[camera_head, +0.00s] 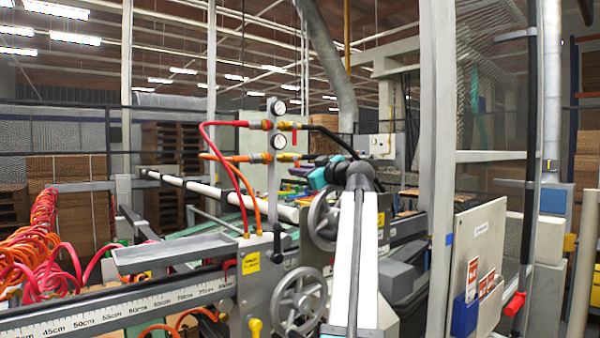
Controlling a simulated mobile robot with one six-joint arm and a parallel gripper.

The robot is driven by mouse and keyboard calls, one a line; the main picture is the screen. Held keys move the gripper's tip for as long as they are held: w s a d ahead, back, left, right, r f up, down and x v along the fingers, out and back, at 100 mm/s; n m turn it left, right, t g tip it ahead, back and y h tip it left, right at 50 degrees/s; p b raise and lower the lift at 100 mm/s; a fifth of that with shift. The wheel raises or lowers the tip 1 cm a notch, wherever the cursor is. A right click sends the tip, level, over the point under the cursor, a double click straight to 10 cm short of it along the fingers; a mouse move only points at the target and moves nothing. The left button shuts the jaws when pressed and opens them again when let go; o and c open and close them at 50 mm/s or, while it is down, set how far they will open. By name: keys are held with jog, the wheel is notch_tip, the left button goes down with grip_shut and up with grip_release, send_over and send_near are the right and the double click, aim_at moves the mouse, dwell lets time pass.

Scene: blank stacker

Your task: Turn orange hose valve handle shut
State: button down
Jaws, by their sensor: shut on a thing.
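The orange hose (228,158) runs right into a brass valve (286,157) on an upright grey post. Its handle is not clearly visible; my gripper covers the space just right of and below the valve. My gripper (302,171), with a teal body and dark parts, reaches in from the right, its tips close to this valve. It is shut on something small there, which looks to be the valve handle. The handle's angle cannot be told. Above, the red hose (225,124) feeds a second brass valve (284,125) with a red handle (294,135) hanging down.
Two grey handwheels (299,299) stand below, close to my arm. A long ruler rail (130,308) runs left. A grey frame column (436,130) and panel (478,250) close off the right.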

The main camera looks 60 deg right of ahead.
jog(key=shift+f, duration=0.15)
jog(key=shift+w+a+f+m+b, duration=0.15)
jog(key=shift+a+m+b, duration=0.25)
jog(key=shift+m+b, duration=0.75)
jog(key=shift+w+a+m+b, duration=0.1)
jog(key=shift+a+m+b, duration=0.2)
jog(key=shift+m, duration=0.45)
jog(key=shift+w+a+m+b, duration=0.15)
jog(key=shift+m+b, duration=0.1)
jog(key=shift+m, duration=0.45)
jog(key=shift+s, duration=0.1)
jog(key=c, duration=2)
grip_release()
jog(key=shift+c, duration=0.2)
jog(key=shift+s, duration=0.1)
